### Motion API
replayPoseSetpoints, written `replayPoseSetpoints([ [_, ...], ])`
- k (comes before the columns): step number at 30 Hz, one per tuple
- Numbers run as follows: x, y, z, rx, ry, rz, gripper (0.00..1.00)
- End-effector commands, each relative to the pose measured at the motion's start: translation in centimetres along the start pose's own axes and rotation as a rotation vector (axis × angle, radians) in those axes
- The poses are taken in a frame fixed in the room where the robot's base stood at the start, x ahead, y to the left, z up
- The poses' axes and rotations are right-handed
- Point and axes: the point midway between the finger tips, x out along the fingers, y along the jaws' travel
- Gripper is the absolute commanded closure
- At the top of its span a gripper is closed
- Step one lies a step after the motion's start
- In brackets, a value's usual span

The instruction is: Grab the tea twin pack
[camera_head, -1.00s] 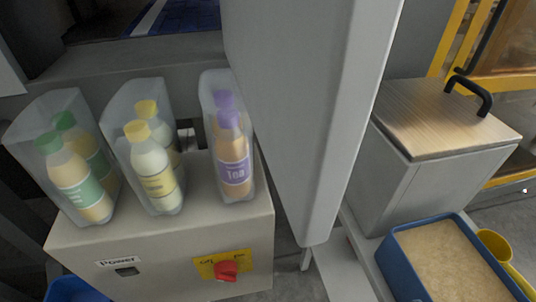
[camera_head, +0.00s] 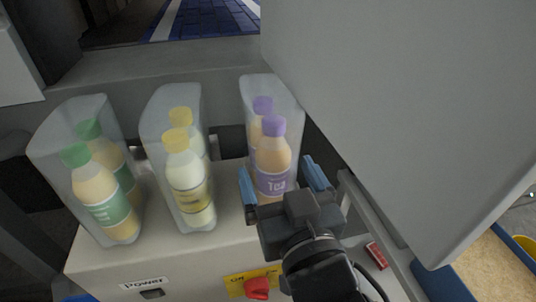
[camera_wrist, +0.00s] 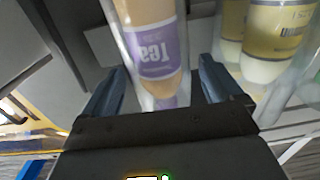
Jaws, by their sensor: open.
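The tea twin pack (camera_head: 273,160) is a clear wrap holding two bottles with purple caps and a purple "Tea" label. It stands upright on the right part of the grey power box. My gripper (camera_head: 281,180) is open in front of it, with one blue finger at each side of the pack's near lower part. In the wrist view the tea twin pack (camera_wrist: 155,50) shows between the two open fingers (camera_wrist: 160,85). I cannot tell whether the fingers touch the wrap.
A yellow-capped twin pack (camera_head: 185,170) stands just left of the tea pack, and a green-capped one (camera_head: 100,190) farther left. The grey box (camera_head: 205,257) has a red switch (camera_head: 257,288). A large grey panel (camera_head: 420,100) hangs close on the right.

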Motion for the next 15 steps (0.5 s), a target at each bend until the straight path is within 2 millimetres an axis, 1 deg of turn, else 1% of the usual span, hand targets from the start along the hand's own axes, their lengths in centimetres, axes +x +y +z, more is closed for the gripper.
replayPoseSetpoints([
  [6, 3.1, 0.0, -0.2, -0.001, 0.000, 0.000, 0.07],
  [9, 4.2, 0.0, -0.1, -0.001, 0.000, 0.000, 0.07],
  [12, 4.8, 0.0, 0.0, -0.001, 0.000, 0.000, 0.07],
  [15, 5.0, 0.1, 0.0, -0.001, -0.001, 0.000, 0.07],
])
